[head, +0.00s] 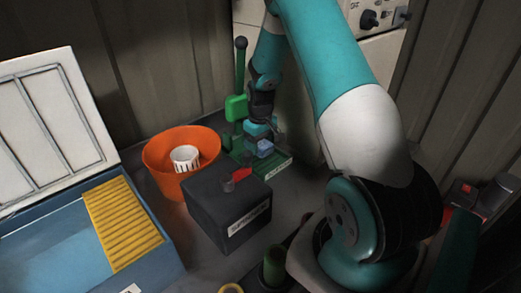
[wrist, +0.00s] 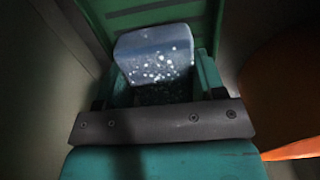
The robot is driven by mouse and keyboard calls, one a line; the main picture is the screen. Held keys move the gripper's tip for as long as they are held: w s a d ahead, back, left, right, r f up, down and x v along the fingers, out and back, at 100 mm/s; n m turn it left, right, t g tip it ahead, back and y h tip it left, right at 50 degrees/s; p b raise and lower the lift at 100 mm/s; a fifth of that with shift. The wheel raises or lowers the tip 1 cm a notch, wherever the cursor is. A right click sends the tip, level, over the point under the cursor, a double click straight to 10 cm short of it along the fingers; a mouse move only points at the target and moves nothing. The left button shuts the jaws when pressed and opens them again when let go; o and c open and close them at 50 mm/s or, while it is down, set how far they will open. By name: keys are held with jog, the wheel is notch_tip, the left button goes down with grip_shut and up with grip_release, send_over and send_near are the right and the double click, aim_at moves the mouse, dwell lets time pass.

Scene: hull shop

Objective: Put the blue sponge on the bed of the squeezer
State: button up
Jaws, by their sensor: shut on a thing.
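The blue sponge (wrist: 154,52), speckled with white, is between the teal fingers of my gripper (wrist: 160,82) in the wrist view. In the head view the sponge (head: 265,148) shows small below my gripper (head: 262,136), which points down and is shut on it. The green squeezer stands at the back, with its upright lever (head: 240,65) and green block left of my gripper. Its green bed (head: 272,168) lies beneath the sponge, partly hidden by my gripper and the dark box. I cannot tell whether the sponge touches the bed.
An orange bucket (head: 155,160) with a white slotted cup (head: 185,157) stands left of the squeezer. A dark box (head: 222,212) with a red lever stands in front. An open blue cooler (head: 60,265) with a yellow ribbed piece (head: 122,222) is at left. A wall is close behind.

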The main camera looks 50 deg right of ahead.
jog(key=shift+f, duration=1.6)
jog(key=shift+f, duration=0.2)
jog(key=o, duration=0.9)
jog(key=shift+c, duration=0.2)
jog(key=shift+r, duration=0.15)
